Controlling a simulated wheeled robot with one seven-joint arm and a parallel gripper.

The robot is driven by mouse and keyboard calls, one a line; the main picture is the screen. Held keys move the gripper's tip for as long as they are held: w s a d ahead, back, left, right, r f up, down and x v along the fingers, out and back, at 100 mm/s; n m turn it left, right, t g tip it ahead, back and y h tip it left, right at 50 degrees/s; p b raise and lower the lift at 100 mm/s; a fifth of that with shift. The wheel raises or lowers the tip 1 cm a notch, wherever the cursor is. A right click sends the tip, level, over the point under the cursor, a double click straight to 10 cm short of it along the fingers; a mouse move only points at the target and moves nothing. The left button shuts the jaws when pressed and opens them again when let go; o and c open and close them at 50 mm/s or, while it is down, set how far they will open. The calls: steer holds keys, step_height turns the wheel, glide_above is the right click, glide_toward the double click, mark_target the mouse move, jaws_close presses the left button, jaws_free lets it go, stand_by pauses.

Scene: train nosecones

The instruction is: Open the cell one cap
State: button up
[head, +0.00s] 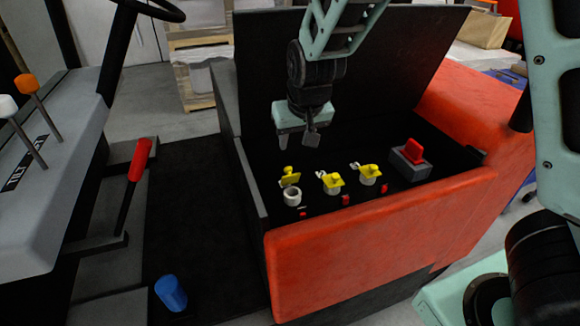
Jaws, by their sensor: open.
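Three white cell necks with yellow caps stand in a row in the black compartment. At the left neck (292,196), the yellow cap (289,175) is tilted up behind the rim, and the round opening shows. The middle cap (333,180) and the right cap (368,171) sit down over their necks. The cell numbers are too small to read surely. My gripper (299,140) is open and points down, apart from and above the left cap. Nothing shows between its fingers.
A red switch (414,151) on a grey block stands right of the caps. The raised black lid (400,60) is behind my gripper. The red front wall (380,225) edges the compartment. A red-handled lever (139,160) and a blue knob (171,292) are at the left.

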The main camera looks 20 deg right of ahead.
mark_target(289, 169)
steer(key=b+x, duration=0.1)
steer(key=x, duration=1.1)
steer(key=shift+f, duration=0.3)
jaws_close()
steer(key=shift+w+r, duration=0.1)
